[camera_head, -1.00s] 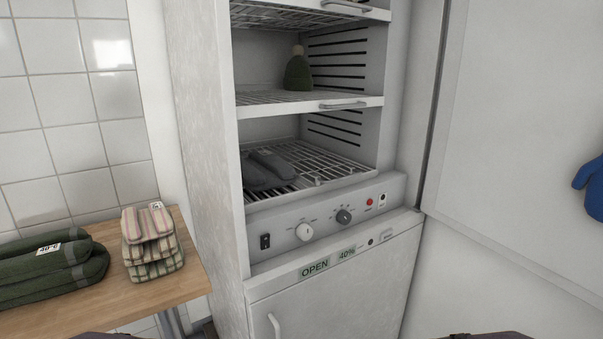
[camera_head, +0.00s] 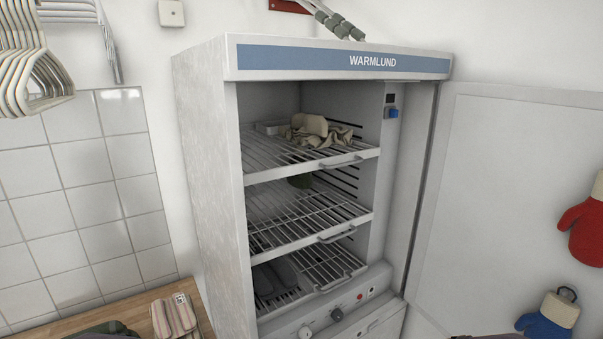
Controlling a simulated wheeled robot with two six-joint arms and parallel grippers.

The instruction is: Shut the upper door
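The white drying cabinet (camera_head: 212,170) stands in the middle, with a blue "WARMLUND" strip along its top. Its upper door (camera_head: 500,190) is wide open, swung out to the right, its inner face toward me. Wire shelves (camera_head: 300,205) show inside; the top one bears a crumpled cream cloth (camera_head: 318,132) and a small tray. A dark item (camera_head: 275,278) lies on the lowest shelf, and a green item is partly hidden under the top shelf. Neither gripper shows; only small dark shapes, possibly my arms, appear at the bottom edge.
A red mitten (camera_head: 584,230) and a blue mitten (camera_head: 548,318) hang at the right, by the open door. A wooden table (camera_head: 135,318) with folded striped cloths (camera_head: 173,316) stands at lower left. Hangers (camera_head: 30,75) hang at upper left. A control panel (camera_head: 325,318) lies below the shelves.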

